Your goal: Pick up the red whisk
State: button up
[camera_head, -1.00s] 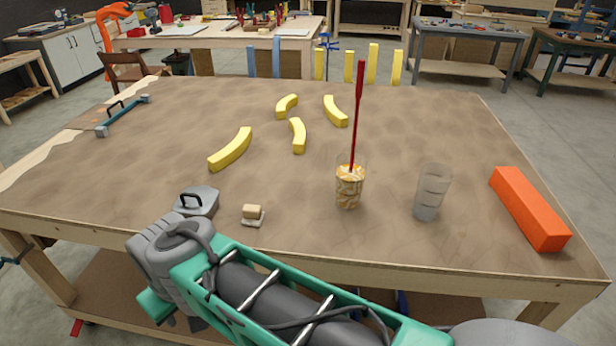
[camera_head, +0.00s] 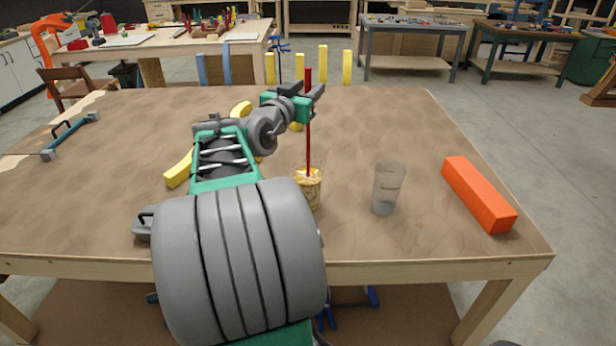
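The red whisk (camera_head: 308,145) is a tall, thin, dark red stick. It stands nearly upright in a clear glass with yellow-orange contents (camera_head: 308,188) near the middle of the table. Its lower end is hidden in the glass. My gripper (camera_head: 308,90) is at the upper part of the whisk, high above the glass. Its two dark fingers appear apart, one on each side of the shaft, with the whisk's top showing above them. I see no clear contact between fingers and whisk.
An empty clear glass (camera_head: 387,188) stands right of the filled one. An orange block (camera_head: 477,193) lies near the table's right edge. Yellow curved pieces (camera_head: 179,168) lie partly behind my arm. A blue-grey handled bar (camera_head: 70,136) lies at the left. The table's far right is clear.

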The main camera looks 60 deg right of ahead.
jog(key=d, duration=0.3)
jog(key=shift+d+p, duration=0.2)
jog(key=shift+p, duration=0.15)
jog(key=shift+a, duration=0.15)
grip_shut()
jog(key=shift+r, duration=0.1)
